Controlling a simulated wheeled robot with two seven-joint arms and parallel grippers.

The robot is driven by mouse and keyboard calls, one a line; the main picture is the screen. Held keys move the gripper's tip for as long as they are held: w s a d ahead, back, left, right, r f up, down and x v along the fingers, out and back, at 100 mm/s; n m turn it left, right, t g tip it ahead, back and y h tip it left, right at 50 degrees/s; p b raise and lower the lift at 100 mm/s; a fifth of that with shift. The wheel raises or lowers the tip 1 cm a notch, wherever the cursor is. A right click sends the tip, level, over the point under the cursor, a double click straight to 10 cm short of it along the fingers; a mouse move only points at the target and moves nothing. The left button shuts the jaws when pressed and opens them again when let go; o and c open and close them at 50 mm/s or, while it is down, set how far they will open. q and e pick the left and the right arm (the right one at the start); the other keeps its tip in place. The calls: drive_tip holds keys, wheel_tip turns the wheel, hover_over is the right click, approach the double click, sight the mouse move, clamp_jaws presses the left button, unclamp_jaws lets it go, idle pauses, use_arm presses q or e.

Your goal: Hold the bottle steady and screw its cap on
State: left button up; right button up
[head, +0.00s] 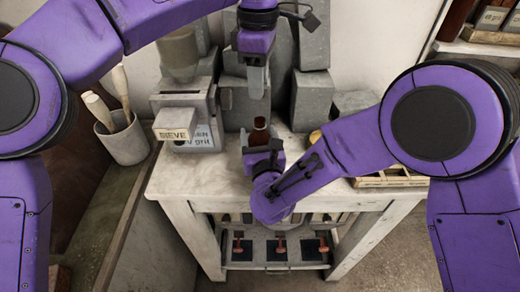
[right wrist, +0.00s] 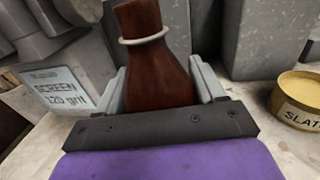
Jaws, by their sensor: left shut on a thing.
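The brown bottle (head: 259,131) stands upright on the bench, and its dark red-brown body and neck with a pale ring fill the middle of the right wrist view (right wrist: 158,75). My right gripper (right wrist: 160,88) has a finger on each side of the bottle's body and is shut on it; it also shows in the head view (head: 262,152). My left gripper (head: 257,92) points straight down above the bottle, with a gap between its tips and the neck. It is shut on the cap, which its fingers mostly hide. No cap shows on the neck.
A grey machine labelled SIEVE (head: 175,124) stands left of the bottle. Grey blocks (head: 311,100) stand behind it. A yellowish tin (right wrist: 300,98) is close on the right, beside a wooden tray (head: 395,178). Bare bench top (head: 185,172) lies at the front left.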

use_arm(q)
hover_over(260, 119)
drive_tip(key=shift+a+f, duration=0.15)
drive_tip(key=shift+f, duration=2.45)
drive_tip(key=shift+f, duration=0.85)
drive_tip(key=shift+f, duration=0.6)
drive_tip(key=m, duration=1.6)
drive_tip(key=shift+d, duration=0.2)
